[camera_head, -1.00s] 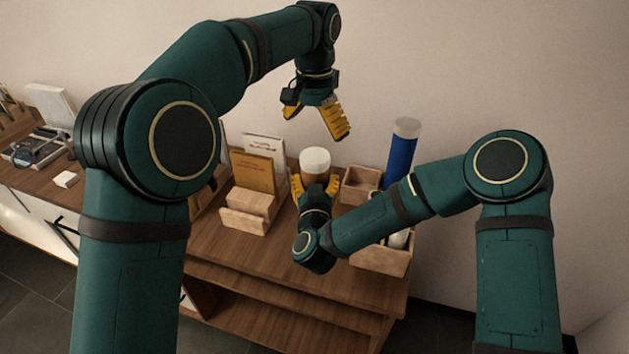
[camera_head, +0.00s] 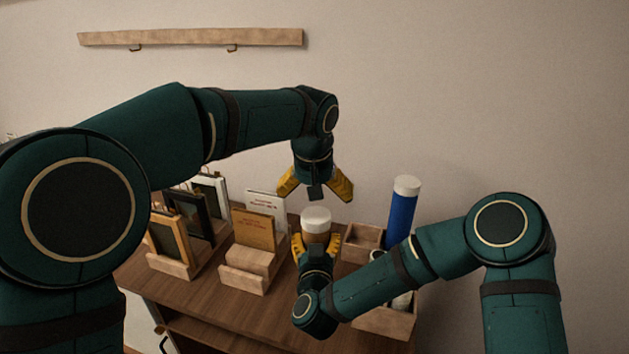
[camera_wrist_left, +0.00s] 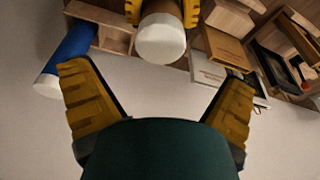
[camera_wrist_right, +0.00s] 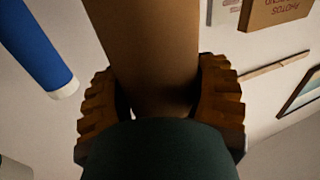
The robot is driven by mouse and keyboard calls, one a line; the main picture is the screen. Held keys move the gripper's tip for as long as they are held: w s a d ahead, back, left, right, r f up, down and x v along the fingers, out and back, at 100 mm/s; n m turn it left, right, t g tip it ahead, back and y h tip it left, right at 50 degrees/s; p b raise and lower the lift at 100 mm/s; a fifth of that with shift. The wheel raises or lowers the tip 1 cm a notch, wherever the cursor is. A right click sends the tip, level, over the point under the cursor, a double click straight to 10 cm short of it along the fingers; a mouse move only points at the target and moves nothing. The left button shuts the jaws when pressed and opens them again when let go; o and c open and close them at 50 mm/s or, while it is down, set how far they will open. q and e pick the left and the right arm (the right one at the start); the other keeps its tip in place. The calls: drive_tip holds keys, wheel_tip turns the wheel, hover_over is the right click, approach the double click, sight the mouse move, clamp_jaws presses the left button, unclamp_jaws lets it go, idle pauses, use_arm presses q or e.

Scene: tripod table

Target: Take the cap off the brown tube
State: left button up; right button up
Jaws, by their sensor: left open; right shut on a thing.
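The brown tube (camera_wrist_right: 152,60) stands upright with a white cap (camera_head: 316,219) on its top end. My right gripper (camera_head: 316,247) is shut on the brown tube below the cap, one yellow finger on each side. In the right wrist view the tube passes between the fingers. My left gripper (camera_head: 316,187) is open and empty, pointing down above the cap and apart from it. In the left wrist view the cap (camera_wrist_left: 160,40) shows beyond the open fingers, near the top middle. The lower part of the tube is hidden by my right gripper.
A blue tube (camera_head: 402,215) with a white cap stands in a wooden organizer (camera_head: 388,325) at the right. A wooden holder (camera_head: 244,279) with booklets (camera_head: 254,232) and framed pictures (camera_head: 168,240) stand to the left. A wooden rail (camera_head: 190,37) hangs on the wall.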

sight(316, 214)
use_arm(q)
drive_tip(key=x, duration=0.7)
drive_tip(key=shift+f, duration=0.15)
drive_tip(key=c, duration=1.4)
drive_tip(key=shift+r, duration=0.2)
drive_tip(key=shift+r, duration=0.9)
drive_tip(key=shift+r, duration=0.1)
